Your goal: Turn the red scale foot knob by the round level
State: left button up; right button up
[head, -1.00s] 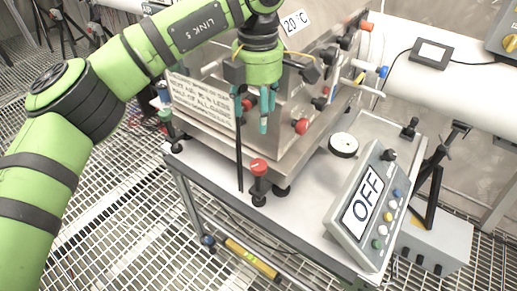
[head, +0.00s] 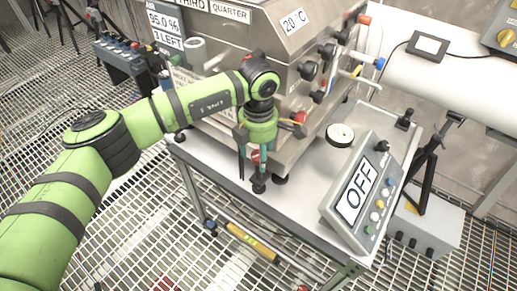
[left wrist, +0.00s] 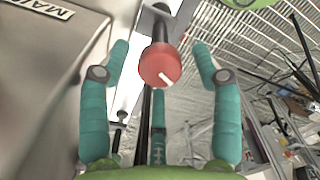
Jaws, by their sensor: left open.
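The red scale foot knob (left wrist: 160,66) has a white line on its face and sits on a dark stem in the left wrist view. My left gripper (left wrist: 160,52) is open, with teal fingers on either side of the knob and a gap on both sides. In the head view the gripper (head: 254,160) is low over the front of the table, at the steel box's near corner, and mostly hides the knob. The black foot (head: 259,185) shows below it. A round white disc with a dark rim (head: 340,133), perhaps the round level, lies on the table to the right. My right gripper is out of view.
The steel box (head: 270,50) with several side knobs stands behind the gripper. Another red knob (head: 299,118) sticks out just right of it. A tilted panel reading OFF (head: 358,190) stands at the table's right. The white table top (head: 285,200) is clear in front.

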pick_arm(q)
jog(key=c, duration=1.1)
jog(key=shift+c, duration=0.2)
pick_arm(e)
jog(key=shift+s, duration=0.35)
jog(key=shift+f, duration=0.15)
pick_arm(q)
jog(key=shift+f+n+b, duration=0.2)
jog(key=shift+n+b, duration=0.4)
jog(key=shift+b, duration=0.2)
jog(key=n+b, duration=0.2)
jog(key=shift+n, duration=0.3)
jog(key=shift+s+n+b, duration=0.1)
jog(key=shift+n+b, duration=0.9)
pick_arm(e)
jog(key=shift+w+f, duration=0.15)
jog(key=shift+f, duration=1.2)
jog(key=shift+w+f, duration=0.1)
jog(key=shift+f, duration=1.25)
